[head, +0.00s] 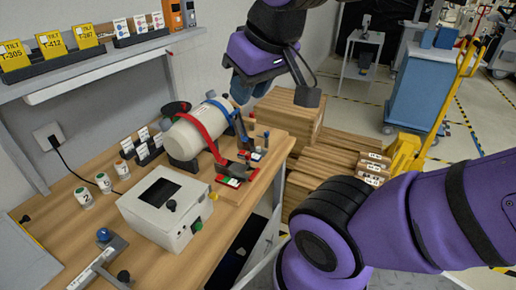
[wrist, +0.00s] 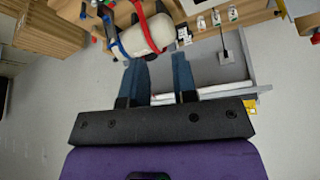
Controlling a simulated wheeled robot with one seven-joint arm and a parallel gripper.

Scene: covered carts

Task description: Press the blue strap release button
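The release button itself is too small to make out surely. My gripper (head: 240,88) is above and behind the cylinder's far end, apart from the buckles. In the wrist view its two blue fingers (wrist: 160,72) are apart and empty, with the cylinder (wrist: 145,38) beyond them.
A white box (head: 165,210) with a dark screen stands in front of the cylinder. A shelf (head: 100,60) with yellow tags runs along the wall. Stacked wooden boxes (head: 290,118) stand right of the bench. A blue cart (head: 430,90) and a yellow pallet jack (head: 440,110) are farther back.

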